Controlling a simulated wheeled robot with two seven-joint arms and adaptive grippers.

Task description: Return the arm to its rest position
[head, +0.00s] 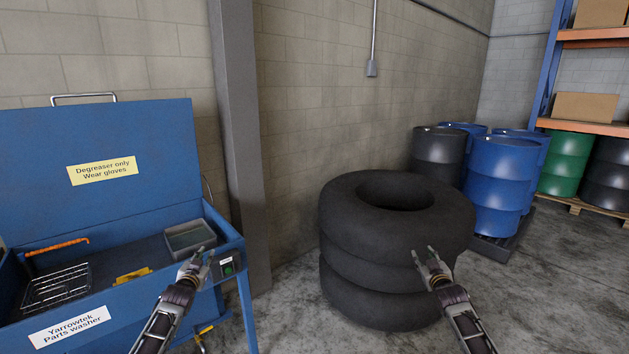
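My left gripper (199,257) is at the lower left, in front of the right end of the blue parts washer (218,243), near the grey tray. Its fingers look apart with nothing visible between them. My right gripper (432,257) is at the lower right, in front of the stack of black tyres (365,275). Its fingers also look apart and empty. Both arms reach up from the bottom edge of the head view. I cannot tell from this view whether either gripper touches anything.
The washer's basin holds a grey tray (189,238), a wire rack (57,286), a yellow object (133,276) and an orange-handled tool (57,246). Blue drums (500,185) stand behind the tyres. A grey column (240,140) stands beside the washer. The concrete floor (560,290) at right is clear.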

